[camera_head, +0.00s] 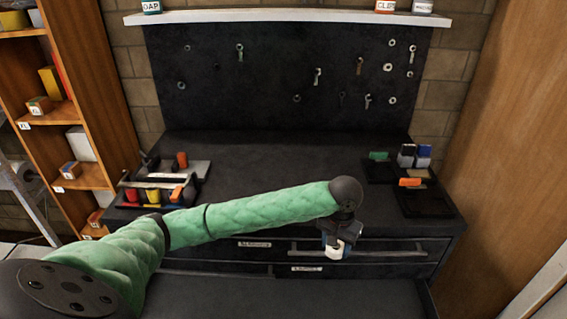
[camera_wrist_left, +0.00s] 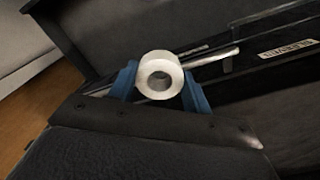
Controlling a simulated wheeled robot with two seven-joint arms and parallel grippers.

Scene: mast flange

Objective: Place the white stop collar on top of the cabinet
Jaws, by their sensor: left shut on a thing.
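The white stop collar (camera_wrist_left: 159,75) is a short ring with a round hole. My left gripper (camera_wrist_left: 160,92) is shut on it, with a blue finger at each side of the ring. In the head view the left gripper (camera_head: 338,240) hangs at the end of my green-sleeved arm, in front of the cabinet's drawer fronts, and the white collar (camera_head: 335,252) shows at its tip. The cabinet (camera_head: 260,165) has a dark top, and its middle is bare. My right gripper is not in view.
A tool caddy (camera_head: 165,185) with coloured items stands on the cabinet top at left. Dark trays (camera_head: 425,203) with small boxes and orange and green pieces stand at right. A drawer (camera_head: 230,290) appears pulled out below. A pegboard (camera_head: 290,75) rises behind.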

